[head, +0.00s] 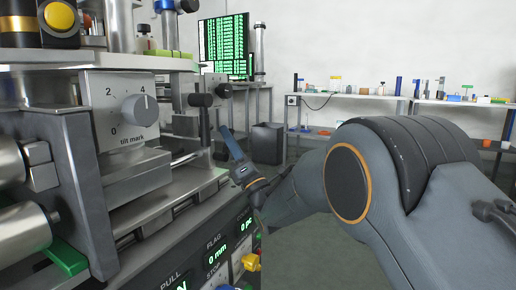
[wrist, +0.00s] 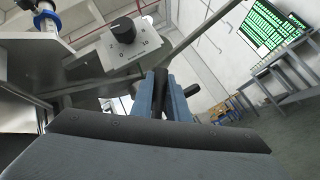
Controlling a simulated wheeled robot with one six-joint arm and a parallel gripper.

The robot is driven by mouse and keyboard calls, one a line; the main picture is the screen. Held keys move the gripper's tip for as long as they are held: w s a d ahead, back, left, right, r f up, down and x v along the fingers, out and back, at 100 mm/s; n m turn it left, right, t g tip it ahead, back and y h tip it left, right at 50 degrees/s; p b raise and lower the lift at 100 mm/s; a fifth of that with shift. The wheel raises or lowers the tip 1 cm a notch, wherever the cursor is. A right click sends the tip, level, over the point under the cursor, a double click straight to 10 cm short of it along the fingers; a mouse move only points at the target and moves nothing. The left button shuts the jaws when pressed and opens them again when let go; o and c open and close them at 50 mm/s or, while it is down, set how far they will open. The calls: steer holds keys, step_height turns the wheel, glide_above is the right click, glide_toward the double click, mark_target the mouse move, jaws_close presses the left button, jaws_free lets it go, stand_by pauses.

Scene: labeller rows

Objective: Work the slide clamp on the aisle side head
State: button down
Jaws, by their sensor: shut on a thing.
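The aisle-side head appears to be the block with the grey dial plate marked "tilt mark" (head: 126,108) in the head view. My gripper (head: 224,132) reaches in from the right, low beside the handle. In the wrist view, the blue fingers of my gripper (wrist: 163,98) are closed around a dark bar (wrist: 161,82). A black knob (wrist: 190,90) sticks out just right of them. The exact contact is partly hidden by the fingers.
A dial plate with a black knob (wrist: 123,30) is above the fingers in the wrist view. Steel rollers (head: 22,228) and a green-lit display panel (head: 215,250) are near left. A dark bin (head: 267,142) and a cluttered bench (head: 455,101) stand behind. Floor is clear beyond my arm.

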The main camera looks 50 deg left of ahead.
steer(key=shift+s+d+r+n+g+b, duration=0.1)
steer(key=shift+s+n+g+b, duration=0.2)
steer(key=shift+n+g, duration=0.7)
steer(key=shift+s+d+r+n+g+b, duration=0.1)
steer(key=shift+n+g+b, duration=0.3)
steer(key=shift+n+g, duration=0.55)
steer(key=shift+s+r+n+g+b, duration=0.15)
steer(key=shift+n+g+b, duration=0.2)
steer(key=shift+n+g, duration=0.6)
steer(key=shift+s+n, duration=0.15)
steer(key=shift+n, duration=0.15)
steer(key=c, duration=1.7)
jaws_free()
steer(key=w+d+p, duration=0.1)
steer(key=d, duration=0.3)
steer(key=w+d+f+p, duration=0.1)
steer(key=d+p, duration=0.1)
steer(key=d, duration=0.3)
steer(key=w+d+f+p, duration=0.1)
steer(key=d, duration=0.3)
steer(key=shift+w+d+f+p, duration=0.1)
steer(key=shift+w+d+p, duration=0.1)
steer(key=shift+d+p, duration=0.15)
